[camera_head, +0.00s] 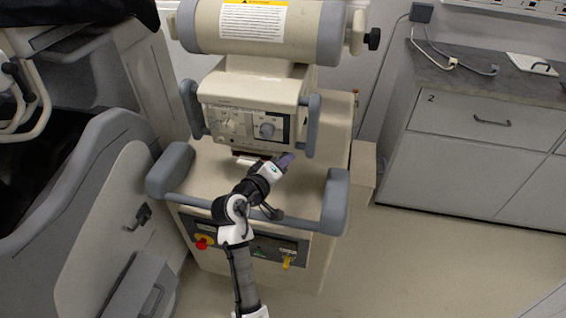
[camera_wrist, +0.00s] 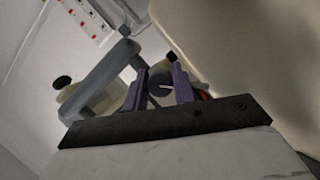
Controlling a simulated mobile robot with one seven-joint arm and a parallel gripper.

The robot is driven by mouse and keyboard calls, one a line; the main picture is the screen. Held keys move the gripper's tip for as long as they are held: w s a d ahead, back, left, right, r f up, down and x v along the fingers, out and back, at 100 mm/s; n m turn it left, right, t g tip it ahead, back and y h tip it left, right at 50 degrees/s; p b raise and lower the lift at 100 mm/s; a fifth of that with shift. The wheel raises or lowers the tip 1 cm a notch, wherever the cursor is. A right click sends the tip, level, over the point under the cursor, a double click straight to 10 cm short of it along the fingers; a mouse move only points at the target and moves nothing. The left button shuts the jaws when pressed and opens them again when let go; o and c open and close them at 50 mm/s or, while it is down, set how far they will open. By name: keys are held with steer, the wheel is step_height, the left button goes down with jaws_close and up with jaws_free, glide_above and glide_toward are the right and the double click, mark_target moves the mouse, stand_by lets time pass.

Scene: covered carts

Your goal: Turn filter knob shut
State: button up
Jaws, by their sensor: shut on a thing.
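The filter knob (camera_wrist: 160,84) is a round dark grey knob with a white pointer line in the wrist view. It sits between the two purple fingers of my gripper (camera_wrist: 160,90), which is shut on it. In the head view my gripper (camera_head: 287,160) is just below the control box (camera_head: 252,92) of the beige cart. The held knob cannot be made out there. Two other dials, a pale one (camera_head: 227,124) and a grey one (camera_head: 267,130), show on the front panel, clear of the fingers.
A grey handle bar (camera_head: 285,219) crosses the cart's front, close to my arm. A red button (camera_head: 202,244) and a yellow key switch (camera_head: 287,262) sit below it. A large grey machine (camera_head: 100,190) stands left, a drawer cabinet (camera_head: 480,130) right. The floor at right is clear.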

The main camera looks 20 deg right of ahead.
steer(key=shift+m+y, duration=0.7)
steer(key=shift+m, duration=0.5)
steer(key=o, duration=1)
steer(key=b+v, duration=0.2)
steer(key=v, duration=1.1)
steer(key=shift+s+a, duration=0.25)
steer(key=shift+s, duration=0.15)
